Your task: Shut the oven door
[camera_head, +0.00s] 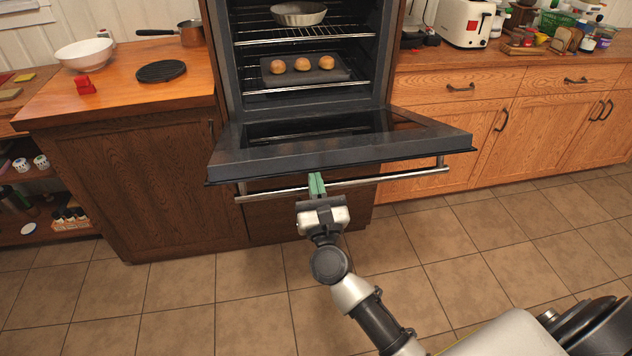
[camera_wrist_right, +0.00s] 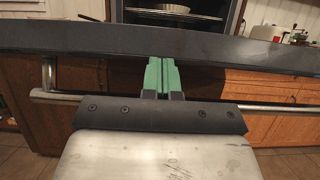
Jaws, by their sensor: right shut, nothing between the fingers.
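The oven (camera_head: 300,55) stands with its door (camera_head: 330,150) swung down, roughly level, its outer edge toward me. A metal bar handle (camera_head: 415,175) runs along the door's front. My right gripper (camera_head: 316,180) has green fingers, shut and empty, at the handle near the middle of the door's front edge. In the right wrist view the green fingers (camera_wrist_right: 162,75) are together in front of the door's dark edge (camera_wrist_right: 230,48), with the handle (camera_wrist_right: 60,97) running behind the gripper. I cannot tell whether they touch the door or handle. My left gripper is not in view.
Inside the oven are a tray (camera_head: 335,75) with three buns and a round dish (camera_head: 299,13) on a rack. Wooden counters flank it, with a toaster (camera_head: 466,22) on the right and a white bowl (camera_head: 85,54) on the left. The tiled floor before it is clear.

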